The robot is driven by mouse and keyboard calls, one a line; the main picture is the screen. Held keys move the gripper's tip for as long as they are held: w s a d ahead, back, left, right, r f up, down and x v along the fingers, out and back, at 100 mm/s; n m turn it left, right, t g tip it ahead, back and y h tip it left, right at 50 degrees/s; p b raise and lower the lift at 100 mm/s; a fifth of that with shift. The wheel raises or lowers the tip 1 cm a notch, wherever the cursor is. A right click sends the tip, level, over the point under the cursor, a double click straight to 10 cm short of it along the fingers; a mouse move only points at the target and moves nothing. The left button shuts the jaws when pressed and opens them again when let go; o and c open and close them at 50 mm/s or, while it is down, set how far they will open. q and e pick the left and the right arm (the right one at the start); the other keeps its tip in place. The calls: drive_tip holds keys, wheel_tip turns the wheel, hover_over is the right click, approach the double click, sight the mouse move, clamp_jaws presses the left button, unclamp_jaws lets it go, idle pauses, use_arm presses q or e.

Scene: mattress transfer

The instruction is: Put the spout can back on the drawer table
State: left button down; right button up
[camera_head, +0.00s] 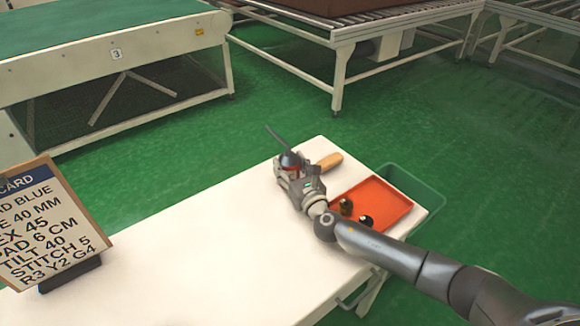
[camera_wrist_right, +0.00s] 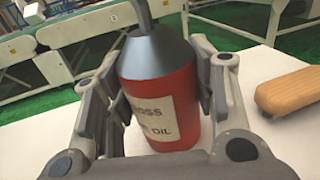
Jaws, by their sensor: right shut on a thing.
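The spout can is red with a dark cone top, a thin spout and a pale label with "OIL" on it. In the right wrist view the can (camera_wrist_right: 158,85) stands between the fingers of my right gripper (camera_wrist_right: 155,110), which is shut on it. In the head view the can (camera_head: 290,160) is at the far edge of the white drawer table (camera_head: 190,235), mostly hidden by my right gripper (camera_head: 296,180). It looks upright; I cannot tell whether its base touches the table. My left gripper is in neither view.
A wooden-handled thing (camera_head: 328,162) lies right of the can. An orange tray (camera_head: 390,205) holds small dark round things. A green bin (camera_head: 415,185) stands beyond the table's right end. A card on a stand (camera_head: 45,225) is at left. The table's middle is clear.

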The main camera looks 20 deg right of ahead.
drive_tip(key=o, duration=1.2)
drive_tip(key=shift+f, duration=0.15)
drive_tip(key=shift+o, duration=0.2)
drive_tip(key=shift+r, duration=0.3)
drive_tip(key=s, duration=0.4)
drive_tip(key=s+d, duration=0.1)
drive_tip(key=s, duration=0.7)
drive_tip(key=shift+d+f, duration=0.1)
drive_tip(key=shift+d, duration=0.05)
